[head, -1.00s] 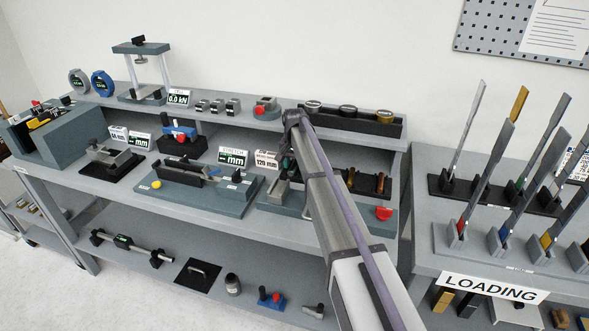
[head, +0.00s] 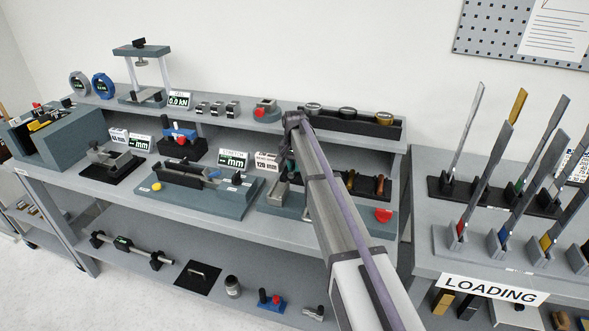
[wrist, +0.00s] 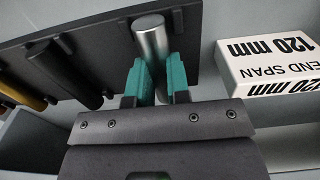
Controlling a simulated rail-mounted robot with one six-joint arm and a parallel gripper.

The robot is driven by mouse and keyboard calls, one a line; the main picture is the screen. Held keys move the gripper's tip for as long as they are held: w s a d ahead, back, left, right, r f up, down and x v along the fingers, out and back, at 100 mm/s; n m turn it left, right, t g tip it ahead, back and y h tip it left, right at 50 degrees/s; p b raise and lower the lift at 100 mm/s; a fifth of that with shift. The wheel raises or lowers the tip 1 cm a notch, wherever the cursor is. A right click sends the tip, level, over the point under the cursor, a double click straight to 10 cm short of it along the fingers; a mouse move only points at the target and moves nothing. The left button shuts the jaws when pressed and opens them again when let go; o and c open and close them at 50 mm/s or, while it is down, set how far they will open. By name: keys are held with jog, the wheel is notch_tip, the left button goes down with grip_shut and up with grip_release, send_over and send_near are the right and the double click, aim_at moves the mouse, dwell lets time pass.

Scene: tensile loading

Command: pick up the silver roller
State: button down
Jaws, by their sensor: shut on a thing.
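The silver roller (wrist: 152,42) is a smooth metal cylinder lying in a dark rack (wrist: 115,20) in the wrist view. My gripper (wrist: 159,80) is shut on it, with one teal finger on each side near its lower end. The roller's far end still lies over the rack; I cannot tell whether it is lifted clear. In the head view my arm hides the roller, and little of the gripper shows.
A black roller (wrist: 75,75) and a brass roller (wrist: 22,92) lie left of the silver one. A white "120 mm" card (wrist: 268,62) stands close on the right. A red button (head: 383,215) sits right of my arm.

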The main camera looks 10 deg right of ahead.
aim_at(294, 165)
dwell(0.7)
notch_tip(294, 165, up, 10)
jog(key=p, duration=1)
jog(key=shift+w+f, duration=0.1)
jog(key=shift+f, duration=0.05)
